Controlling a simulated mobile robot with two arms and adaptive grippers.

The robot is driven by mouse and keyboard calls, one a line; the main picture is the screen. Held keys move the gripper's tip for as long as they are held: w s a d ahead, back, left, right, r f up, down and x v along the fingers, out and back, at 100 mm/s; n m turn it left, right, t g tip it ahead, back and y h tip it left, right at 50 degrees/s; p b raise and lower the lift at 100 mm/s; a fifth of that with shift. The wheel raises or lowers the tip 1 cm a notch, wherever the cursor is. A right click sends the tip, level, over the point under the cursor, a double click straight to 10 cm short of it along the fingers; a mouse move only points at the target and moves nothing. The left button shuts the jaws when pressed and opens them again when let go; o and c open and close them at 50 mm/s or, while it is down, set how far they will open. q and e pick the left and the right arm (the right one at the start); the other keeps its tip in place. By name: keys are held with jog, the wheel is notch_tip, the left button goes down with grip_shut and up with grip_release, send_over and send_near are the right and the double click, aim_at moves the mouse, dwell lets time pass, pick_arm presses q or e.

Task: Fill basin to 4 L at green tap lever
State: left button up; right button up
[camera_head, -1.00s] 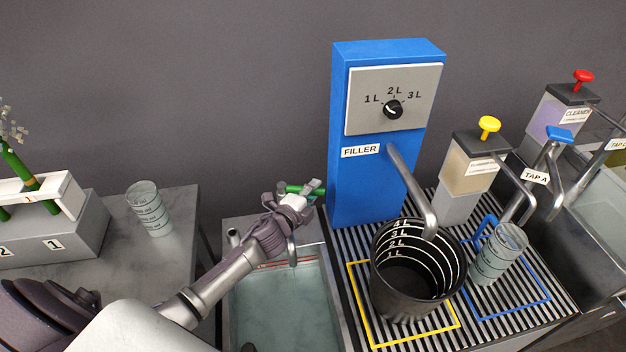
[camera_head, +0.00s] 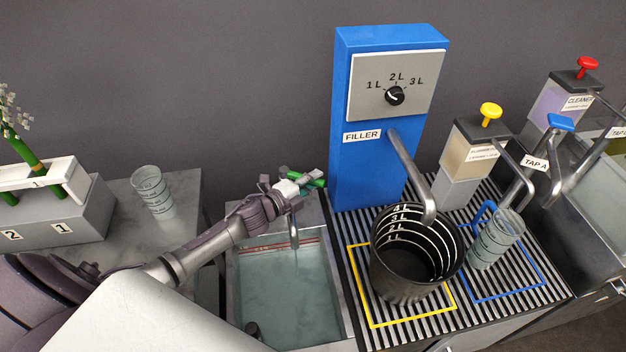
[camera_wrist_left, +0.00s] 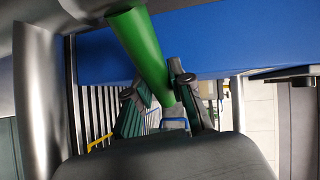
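The basin (camera_head: 340,312) is a grey sink holding clear bluish water, with reddish lines near its back wall. Its tap spout (camera_head: 294,238) hangs over the back of the basin. The green tap lever (camera_head: 316,180) is at the top of that tap, beside the blue filler. My left gripper (camera_head: 298,186) is at the lever and partly covers it. In the left wrist view the green lever (camera_wrist_left: 140,45) runs down between the two fingers (camera_wrist_left: 160,98); whether they press on it cannot be told. Flow from the spout cannot be made out. My right gripper is out of view.
The blue filler (camera_head: 378,180) stands close right of my left gripper. A black bucket (camera_head: 400,285) is under its spout, with a clear measuring cup (camera_head: 497,242) to the right. Another cup (camera_head: 152,190) and a tube rack (camera_head: 50,215) are at the left.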

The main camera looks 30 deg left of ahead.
pick_arm(q)
jog(key=o, duration=0.4)
jog(key=v, duration=1.2)
jog(key=shift+a, duration=0.1)
